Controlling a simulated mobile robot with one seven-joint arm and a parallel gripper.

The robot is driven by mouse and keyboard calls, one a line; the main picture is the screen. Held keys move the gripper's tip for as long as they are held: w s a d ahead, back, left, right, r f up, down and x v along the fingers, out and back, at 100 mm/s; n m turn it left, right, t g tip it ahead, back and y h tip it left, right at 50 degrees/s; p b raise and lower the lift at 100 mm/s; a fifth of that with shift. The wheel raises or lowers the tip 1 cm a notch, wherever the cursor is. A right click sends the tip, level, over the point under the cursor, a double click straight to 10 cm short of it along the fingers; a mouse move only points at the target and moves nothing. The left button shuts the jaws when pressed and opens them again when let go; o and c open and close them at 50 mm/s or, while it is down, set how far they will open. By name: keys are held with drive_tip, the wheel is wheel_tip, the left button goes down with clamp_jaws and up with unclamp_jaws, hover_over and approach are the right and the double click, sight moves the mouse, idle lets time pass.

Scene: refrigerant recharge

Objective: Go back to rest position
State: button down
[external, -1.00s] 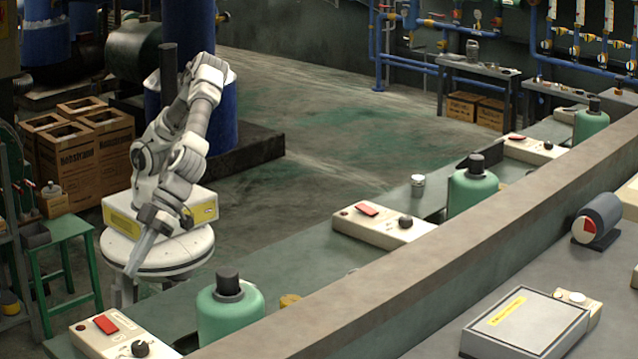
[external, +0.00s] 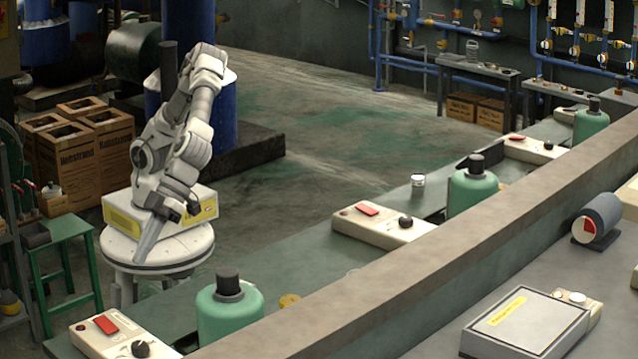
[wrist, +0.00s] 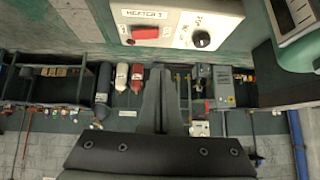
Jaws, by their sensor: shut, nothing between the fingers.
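My gripper (external: 140,256) points down in the external view, over the front of my round base. It is shut and holds nothing. In the wrist view its fingers (wrist: 160,98) are together, above the dark palm. My arm is folded close over the base, with the elbow raised. No object touches the gripper in either view.
A green workbench (external: 270,262) carries control boxes (external: 382,226) with red switches and green canisters (external: 230,312). A heater box (wrist: 178,22) fills the top of the wrist view. A green stool (external: 62,232) and cardboard boxes (external: 75,165) stand left. The floor behind the bench is open.

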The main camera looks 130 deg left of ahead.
drive_tip(key=s+a+r+n+t+y+p, duration=0.2)
drive_tip(key=s+a+r+n+y+p, duration=0.25)
drive_tip(key=a, duration=0.85)
drive_tip(key=s+a+r+n+t+y+p, duration=0.25)
drive_tip(key=s+a+r+n, duration=0.45)
drive_tip(key=a, duration=0.6)
drive_tip(key=s+a+r+n+p, duration=0.1)
drive_tip(key=s+a+r+n, duration=0.1)
drive_tip(key=s+a, duration=0.3)
drive_tip(key=s+a+r+n+y+p, duration=0.1)
drive_tip(key=s+a+r+n+p, duration=0.1)
drive_tip(key=s, duration=0.7)
drive_tip(key=a+r+n, duration=0.1)
drive_tip(key=a+n, duration=0.1)
drive_tip(key=a, duration=0.1)
drive_tip(key=shift+a+y, duration=0.3)
